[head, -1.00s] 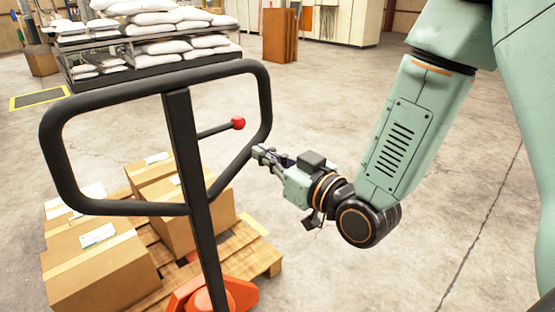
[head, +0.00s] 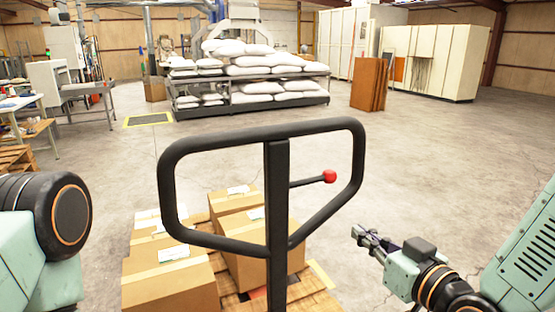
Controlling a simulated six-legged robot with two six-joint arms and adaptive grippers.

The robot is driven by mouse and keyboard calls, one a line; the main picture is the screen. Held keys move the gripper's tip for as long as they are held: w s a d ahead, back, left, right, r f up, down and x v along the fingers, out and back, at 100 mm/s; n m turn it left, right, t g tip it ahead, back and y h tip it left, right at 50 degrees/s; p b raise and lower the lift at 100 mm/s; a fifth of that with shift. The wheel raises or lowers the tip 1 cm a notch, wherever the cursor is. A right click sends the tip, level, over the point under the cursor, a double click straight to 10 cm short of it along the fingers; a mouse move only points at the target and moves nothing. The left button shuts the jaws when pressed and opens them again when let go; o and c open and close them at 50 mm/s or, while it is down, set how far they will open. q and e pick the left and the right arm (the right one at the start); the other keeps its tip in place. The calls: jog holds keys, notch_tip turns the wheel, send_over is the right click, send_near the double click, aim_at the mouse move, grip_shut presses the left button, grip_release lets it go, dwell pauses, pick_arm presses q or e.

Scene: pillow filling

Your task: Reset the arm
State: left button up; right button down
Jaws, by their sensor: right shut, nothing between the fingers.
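My right gripper (head: 362,239) is at the lower right in the head view. It is shut and empty, to the right of the pallet jack's black handle loop (head: 262,130) and apart from it. My right arm comes in from the right edge. Part of my left arm shows at the left edge; its gripper is out of view. The handle has a red-knobbed lever (head: 329,177) and stands upright in front of me.
Several cardboard boxes (head: 172,279) lie on a wooden pallet (head: 306,298) beyond the handle. A rack (head: 255,101) of white pillow-like sacks (head: 255,71) stands farther back. White cabinets (head: 430,60) line the back right. The concrete floor between is clear.

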jog(key=s+d+f+m+g+h, duration=0.15)
jog(key=s+f+g, duration=0.25)
jog(key=f, duration=0.6)
jog(key=s+d+f+m+g+h, duration=0.15)
jog(key=s+f+g, duration=0.3)
jog(key=f, duration=0.55)
jog(key=s+f+g+h+b, duration=0.1)
jog(key=s+f+g, duration=0.2)
jog(key=s+f, duration=0.4)
jog(key=s+f+g+h+b, duration=0.1)
jog(key=s+f+g, duration=0.3)
jog(key=s, duration=1.1)
notch_tip(320, 180, down, 4)
jog(key=shift+r, duration=0.1)
